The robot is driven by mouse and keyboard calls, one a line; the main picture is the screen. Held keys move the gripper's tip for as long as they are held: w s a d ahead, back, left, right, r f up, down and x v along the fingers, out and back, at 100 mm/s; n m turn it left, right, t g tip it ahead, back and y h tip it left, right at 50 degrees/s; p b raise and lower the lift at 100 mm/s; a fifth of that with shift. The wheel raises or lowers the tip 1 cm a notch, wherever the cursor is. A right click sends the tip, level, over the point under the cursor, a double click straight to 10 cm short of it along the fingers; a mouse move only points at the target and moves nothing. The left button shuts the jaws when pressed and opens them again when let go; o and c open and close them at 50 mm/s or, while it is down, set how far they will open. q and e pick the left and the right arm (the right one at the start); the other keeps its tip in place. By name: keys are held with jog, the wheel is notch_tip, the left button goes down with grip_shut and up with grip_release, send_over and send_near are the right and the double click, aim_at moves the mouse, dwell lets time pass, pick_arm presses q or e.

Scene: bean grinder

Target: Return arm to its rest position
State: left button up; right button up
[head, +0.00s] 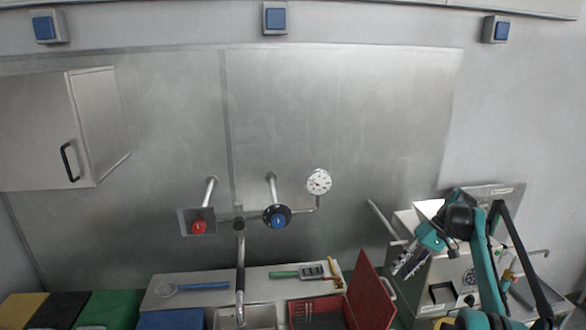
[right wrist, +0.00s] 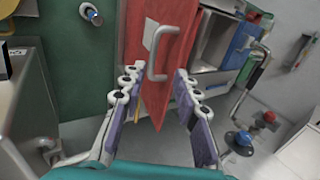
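My right arm reaches in from the lower right of the head view. Its gripper (head: 406,264) hangs in front of the white-and-grey machine (head: 424,208), to the right of the open red lid (head: 372,292). In the right wrist view the two purple-padded fingers of the gripper (right wrist: 158,80) are spread apart with nothing held between them. The red lid (right wrist: 172,85) with its grey handle (right wrist: 158,50) shows beyond the fingers. I cannot tell any contact between the fingers and the lid. My left gripper is not in view.
A tap (head: 240,270) rises over the sink at the middle. Red (head: 199,227) and blue (head: 278,218) valve knobs and a gauge (head: 319,182) are on the wall. Green (head: 108,310) and black (head: 58,309) bins stand at the lower left. Tools lie on the back shelf.

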jog(key=s+a+f+t+h+b, duration=0.4)
jog(key=s+a+b, duration=0.5)
jog(key=s+a, duration=0.6)
jog(key=s+a+f+t+h+b, duration=0.2)
jog(key=s+f+b, duration=0.4)
jog(key=s+f, duration=0.9)
jog(key=shift+s+a+f+m+t+h, duration=0.3)
jog(key=shift+a+f+t, duration=0.45)
jog(key=shift+a, duration=0.25)
